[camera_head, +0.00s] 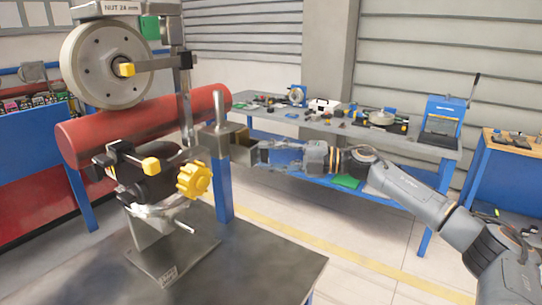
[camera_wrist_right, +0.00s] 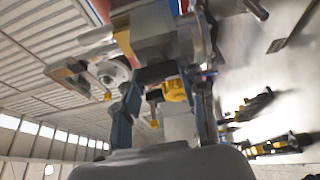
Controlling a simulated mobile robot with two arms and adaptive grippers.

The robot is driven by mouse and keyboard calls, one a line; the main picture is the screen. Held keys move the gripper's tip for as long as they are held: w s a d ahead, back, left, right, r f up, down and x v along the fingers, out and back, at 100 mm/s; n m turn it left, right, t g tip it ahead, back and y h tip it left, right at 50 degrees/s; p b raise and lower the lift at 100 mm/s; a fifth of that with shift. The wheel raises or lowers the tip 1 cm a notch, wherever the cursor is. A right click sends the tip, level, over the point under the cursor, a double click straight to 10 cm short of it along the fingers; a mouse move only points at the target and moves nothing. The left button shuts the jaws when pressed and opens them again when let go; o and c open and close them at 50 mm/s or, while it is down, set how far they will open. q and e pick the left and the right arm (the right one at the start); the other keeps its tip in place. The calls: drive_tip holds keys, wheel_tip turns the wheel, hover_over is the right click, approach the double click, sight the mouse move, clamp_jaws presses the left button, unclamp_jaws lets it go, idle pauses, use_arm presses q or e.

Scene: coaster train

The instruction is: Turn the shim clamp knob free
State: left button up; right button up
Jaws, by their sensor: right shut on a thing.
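A yellow lobed knob (camera_head: 193,180) is on the front of the dark clamp assembly (camera_head: 150,180), above the steel bench. A smaller yellow-tipped handle (camera_head: 151,165) is beside it. No label shows which is the shim clamp knob. My right gripper (camera_head: 253,153) reaches in from the right, right of the lobed knob and apart from it. It is shut on a brownish-grey metal block (camera_head: 241,148), which also shows as a grey block between the fingertips in the right wrist view (camera_wrist_right: 155,32). A yellow part (camera_wrist_right: 175,90) shows between the fingers there. My left gripper is not in view.
A red cylinder (camera_head: 90,137) lies behind the clamp, below a large grey wheel (camera_head: 88,62) with a yellow-tipped arm. A blue post (camera_head: 223,192) stands near my gripper. A workbench (camera_head: 285,124) with tools is behind. Clear bench top (camera_head: 265,262) is at front right.

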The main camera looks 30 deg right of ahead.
drive_tip(key=o, duration=1.1)
drive_tip(key=shift+o, duration=0.2)
drive_tip(key=v, duration=1.2)
idle(0.5)
